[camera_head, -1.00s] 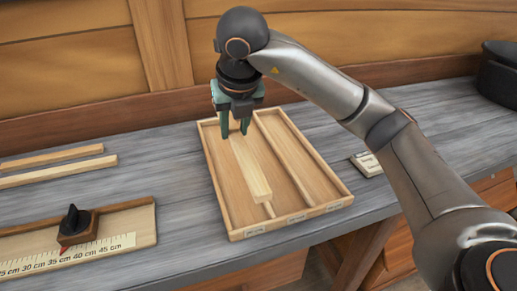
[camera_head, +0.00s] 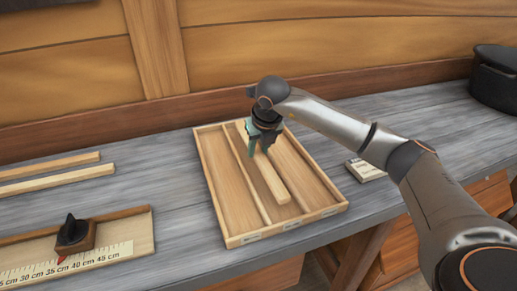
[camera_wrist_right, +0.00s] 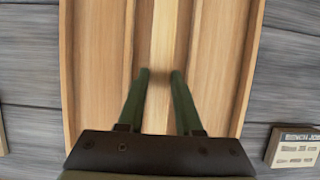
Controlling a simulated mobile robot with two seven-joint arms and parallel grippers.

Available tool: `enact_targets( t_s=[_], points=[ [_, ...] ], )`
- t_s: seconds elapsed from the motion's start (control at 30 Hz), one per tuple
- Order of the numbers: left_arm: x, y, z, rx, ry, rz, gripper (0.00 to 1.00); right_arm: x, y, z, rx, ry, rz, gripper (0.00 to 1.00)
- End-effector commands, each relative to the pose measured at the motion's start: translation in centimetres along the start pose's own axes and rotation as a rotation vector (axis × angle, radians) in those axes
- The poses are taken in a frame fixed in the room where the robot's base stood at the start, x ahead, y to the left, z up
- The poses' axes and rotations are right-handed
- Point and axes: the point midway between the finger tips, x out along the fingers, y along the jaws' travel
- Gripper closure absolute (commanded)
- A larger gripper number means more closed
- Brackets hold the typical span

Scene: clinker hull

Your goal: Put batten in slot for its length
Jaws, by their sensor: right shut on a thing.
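The pale wooden batten (camera_head: 271,178) is lengthwise over the middle slot of a shallow wooden tray (camera_head: 213,187), roughly parallel to the dividers. I cannot tell whether it rests on the slot floor or hangs just above it. My right gripper (camera_head: 259,150) is shut on the batten toward its far end. In the right wrist view the two green fingers (camera_wrist_right: 160,75) stand on either side of the batten (camera_wrist_right: 163,35). The gripper hides the batten's far end in the head view. My left gripper is not in view.
Two more battens (camera_head: 50,172) lie on the grey bench at left. A measuring board (camera_head: 120,245) with a dark-knobbed stop (camera_head: 73,233) is at front left. A small labelled block (camera_head: 364,170) is right of the tray. A black container (camera_head: 495,75) stands at far right.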

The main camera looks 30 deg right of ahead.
Motion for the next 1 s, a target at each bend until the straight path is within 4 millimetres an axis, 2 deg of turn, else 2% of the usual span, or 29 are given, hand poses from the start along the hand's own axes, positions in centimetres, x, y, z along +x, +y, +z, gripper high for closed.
enact_targets(
  t_s=[0.6,0.8,0.83,1.0],
  points=[
    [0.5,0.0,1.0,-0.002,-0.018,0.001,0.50,1.4,0.0,-0.6,0.002,-0.001,0.001,1.00],
    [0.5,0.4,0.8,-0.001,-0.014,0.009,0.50,1.6,0.0,-0.6,0.002,-0.002,0.001,1.00],
    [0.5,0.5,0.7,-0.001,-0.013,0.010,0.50,1.6,0.0,-0.7,0.001,-0.001,0.001,0.65],
    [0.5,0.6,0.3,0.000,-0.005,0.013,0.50,1.6,0.0,-0.7,0.001,0.000,0.001,0.46]
  ],
)
